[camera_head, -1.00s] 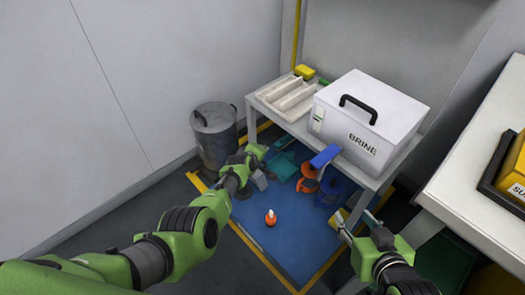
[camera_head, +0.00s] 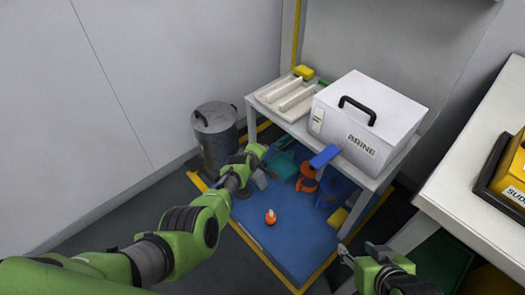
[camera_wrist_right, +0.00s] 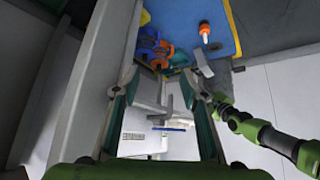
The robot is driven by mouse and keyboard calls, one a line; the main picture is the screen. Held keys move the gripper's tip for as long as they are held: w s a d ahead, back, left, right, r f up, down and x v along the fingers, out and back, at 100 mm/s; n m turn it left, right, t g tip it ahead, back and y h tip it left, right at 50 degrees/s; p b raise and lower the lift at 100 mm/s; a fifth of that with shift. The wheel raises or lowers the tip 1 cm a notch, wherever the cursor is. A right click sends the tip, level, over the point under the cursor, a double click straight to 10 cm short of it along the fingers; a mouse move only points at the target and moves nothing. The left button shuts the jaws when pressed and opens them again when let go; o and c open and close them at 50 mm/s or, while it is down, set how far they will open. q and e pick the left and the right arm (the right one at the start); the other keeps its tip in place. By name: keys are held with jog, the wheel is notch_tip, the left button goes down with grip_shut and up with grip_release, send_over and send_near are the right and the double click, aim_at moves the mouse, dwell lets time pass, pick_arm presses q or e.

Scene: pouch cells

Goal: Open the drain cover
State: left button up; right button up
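The white box marked BRINE (camera_head: 372,112) stands on the grey table, its black handle on top. A blue flap (camera_head: 325,156) sticks out at its lower front edge; I cannot tell for sure that it is the drain cover. The box also shows in the right wrist view (camera_wrist_right: 135,146), with a thin blue strip (camera_wrist_right: 170,128). My right gripper (camera_head: 355,250) is open and empty, below and right of the box, apart from it. My left gripper (camera_head: 262,176) is in front of the table's left part, left of the flap; its finger opening is unclear.
Under the table a blue mat (camera_head: 268,240) holds an orange-and-white object (camera_head: 270,217), orange and blue items and a yellow block (camera_head: 338,218). A grey bin (camera_head: 215,140) stands left. White trays (camera_head: 285,97) lie beside the box. A white counter (camera_head: 470,180) is at right.

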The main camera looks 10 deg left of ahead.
pick_arm(q)
jog(key=shift+s+d+r+p, duration=0.1)
jog(key=shift+s+r+p, duration=0.1)
jog(key=shift+r+p, duration=0.25)
pick_arm(e)
jog(key=s+d+f+g, duration=0.2)
jog(key=s+g, duration=0.1)
jog(key=s, duration=0.3)
jog(key=shift+s+f+h, duration=0.25)
jog(key=shift+s+h, duration=0.1)
jog(key=shift+h, duration=0.05)
jog(key=shift+w+r, duration=0.1)
jog(key=shift+w, duration=0.15)
